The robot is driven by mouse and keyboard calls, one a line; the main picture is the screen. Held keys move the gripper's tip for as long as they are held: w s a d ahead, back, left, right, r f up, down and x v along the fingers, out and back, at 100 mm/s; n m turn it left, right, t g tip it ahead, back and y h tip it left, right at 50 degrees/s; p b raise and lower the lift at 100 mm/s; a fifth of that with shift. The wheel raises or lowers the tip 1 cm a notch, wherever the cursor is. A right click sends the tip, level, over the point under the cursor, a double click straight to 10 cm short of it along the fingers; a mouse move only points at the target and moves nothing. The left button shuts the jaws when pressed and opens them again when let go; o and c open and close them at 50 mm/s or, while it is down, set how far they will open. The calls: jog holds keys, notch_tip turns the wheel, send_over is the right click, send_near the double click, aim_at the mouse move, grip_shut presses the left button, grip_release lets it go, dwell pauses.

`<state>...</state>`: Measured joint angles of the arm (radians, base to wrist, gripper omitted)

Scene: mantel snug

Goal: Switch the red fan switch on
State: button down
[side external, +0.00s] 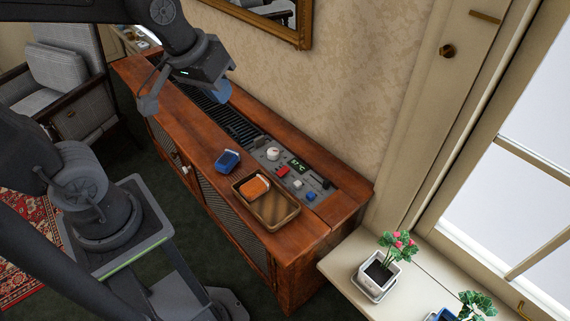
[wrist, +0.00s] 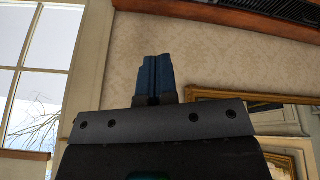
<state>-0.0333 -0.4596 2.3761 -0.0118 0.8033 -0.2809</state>
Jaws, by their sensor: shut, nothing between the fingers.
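The red fan switch (side external: 283,171) is a small red piece on the grey control panel (side external: 262,158) set into the top of the wooden cabinet. Whether it stands on or off is too small to tell. My gripper (side external: 222,90) is shut and empty, with blue fingers. It is in the air above the far left part of the cabinet, well apart from the switch. In the wrist view the blue fingers (wrist: 153,75) are together against the wallpaper; the switch does not show there.
The panel also has a white knob (side external: 272,153), a green display (side external: 298,165) and a blue button (side external: 310,196). Potted flowers (side external: 380,272) stand at right.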

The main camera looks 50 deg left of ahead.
jog(key=w+a+f+n, duration=0.1)
jog(key=w+f+n, duration=0.3)
jog(key=w, duration=0.3)
jog(key=n+g, duration=0.3)
jog(key=n, duration=0.7)
send_over(286, 168)
jog(key=s, duration=0.3)
notch_tip(286, 168, down, 20)
jog(key=shift+w, duration=0.25)
jog(key=shift+f, duration=0.15)
jog(key=f, duration=0.4)
jog(key=w+f, duration=0.1)
jog(key=f, duration=0.3)
jog(key=w+f, duration=0.1)
jog(key=f, duration=0.3)
jog(key=shift+f, duration=0.15)
jog(key=shift+w+f, duration=0.1)
jog(key=shift+f, duration=0.6)
